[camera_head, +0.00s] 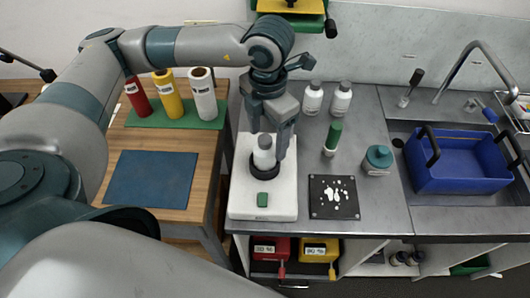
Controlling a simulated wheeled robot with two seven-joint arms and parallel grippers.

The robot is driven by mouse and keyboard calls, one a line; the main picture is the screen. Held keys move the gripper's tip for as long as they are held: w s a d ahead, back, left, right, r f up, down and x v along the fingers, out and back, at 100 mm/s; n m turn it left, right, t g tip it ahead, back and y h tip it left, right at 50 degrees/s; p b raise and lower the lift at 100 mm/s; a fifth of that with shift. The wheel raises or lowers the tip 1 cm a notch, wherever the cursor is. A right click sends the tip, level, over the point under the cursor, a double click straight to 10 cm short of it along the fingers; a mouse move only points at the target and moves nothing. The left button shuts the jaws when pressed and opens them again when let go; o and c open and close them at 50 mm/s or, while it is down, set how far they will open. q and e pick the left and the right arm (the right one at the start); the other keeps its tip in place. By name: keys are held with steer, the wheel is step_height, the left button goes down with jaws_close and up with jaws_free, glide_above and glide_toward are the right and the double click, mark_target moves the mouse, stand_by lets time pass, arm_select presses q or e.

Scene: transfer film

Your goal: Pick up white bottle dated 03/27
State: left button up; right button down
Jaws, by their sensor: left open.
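A small white bottle (264,157) with a grey cap stands upright on the black round plate (264,172) of a white device (263,208). Two more white bottles with grey caps stand upright at the back of the grey counter, one on the left (313,101) and one on the right (340,103). Their labels are too small to read, so I cannot tell which bears 03/27. My left gripper (268,143) is open and points down, with its fingers at either side of the bottle on the device. I cannot tell whether they touch it. My right gripper is not in view.
A green-capped bottle (333,138), a teal-lidded jar (377,160) and a black plate with white pieces (334,197) stand right of the device. A blue basket (462,165) sits by the tap. Red, yellow and white rolls stand on a green base (143,119) at left.

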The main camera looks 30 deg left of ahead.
mark_target(265, 150)
arm_select(q)
steer(key=shift+s+a+f+p, duration=0.15)
steer(key=shift+f+p, duration=0.2)
steer(key=shift+p, duration=0.2)
steer(key=f+p, duration=0.1)
steer(key=f, duration=0.1)
steer(key=f+p, duration=0.1)
steer(key=shift+s+f, duration=0.2)
steer(key=shift+f, duration=0.5)
steer(key=shift+c, duration=0.3)
steer(key=c, duration=1.3)
steer(key=shift+w+r, duration=0.1)
steer(key=shift+r, duration=0.05)
